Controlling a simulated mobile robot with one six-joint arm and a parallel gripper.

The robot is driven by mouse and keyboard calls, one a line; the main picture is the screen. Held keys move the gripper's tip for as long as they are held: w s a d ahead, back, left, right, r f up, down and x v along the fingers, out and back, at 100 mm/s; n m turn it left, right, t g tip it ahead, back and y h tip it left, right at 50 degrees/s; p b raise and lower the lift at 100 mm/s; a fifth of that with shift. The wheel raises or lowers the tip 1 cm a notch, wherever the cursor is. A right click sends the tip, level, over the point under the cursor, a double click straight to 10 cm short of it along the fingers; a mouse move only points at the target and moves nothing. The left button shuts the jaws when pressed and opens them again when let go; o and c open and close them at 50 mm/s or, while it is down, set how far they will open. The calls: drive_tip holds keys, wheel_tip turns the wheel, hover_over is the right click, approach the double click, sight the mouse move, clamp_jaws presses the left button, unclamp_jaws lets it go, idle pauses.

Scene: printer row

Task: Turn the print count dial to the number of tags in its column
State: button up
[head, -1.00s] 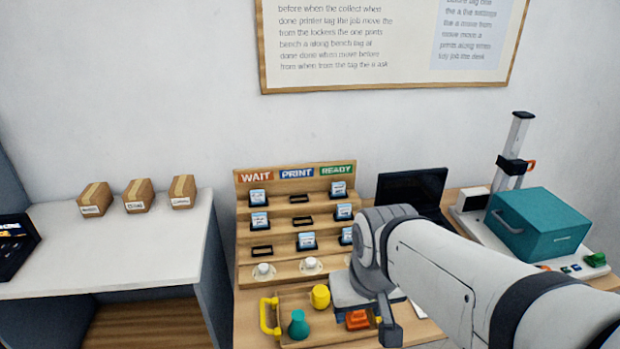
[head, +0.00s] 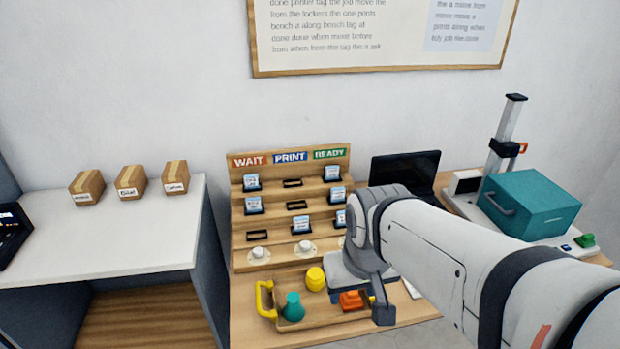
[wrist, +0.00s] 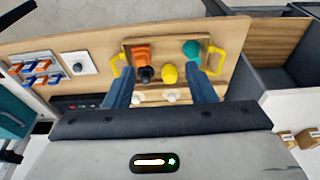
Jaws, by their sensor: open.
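The stepped wooden tag board (head: 240,225) has columns headed WAIT, PRINT and READY. In the PRINT column, the upper two holders are empty and the third row holds one blue-white tag (head: 302,224). The print count dial (head: 304,247) is a white knob on a round plate below that column; its pointer setting is too small to read. The WAIT dial (head: 258,253) is left of it; the READY dial is mostly hidden by my arm. My gripper (wrist: 161,74) is open, its blue fingers apart above the tray in the wrist view, holding nothing visible.
A wooden tray with yellow handles (head: 264,300) stands before the board, holding a teal flask (head: 293,308), a yellow object (head: 315,279) and an orange object (head: 352,301). A laptop (head: 405,175) and teal press (head: 530,203) stand right. Boxes sit on the white left bench (head: 110,240).

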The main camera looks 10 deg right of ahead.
drive_tip(key=n+g+p, duration=0.3)
drive_tip(key=n+p, duration=0.3)
drive_tip(key=n, duration=0.4)
hover_over(305, 243)
wheel_tip(305, 243, down, 14)
drive_tip(key=shift+s+f, duration=0.1)
drive_tip(key=shift+f, duration=0.15)
wheel_tip(305, 243, down, 7)
drive_tip(key=shift+f+p, duration=0.15)
drive_tip(key=shift+p, duration=0.3)
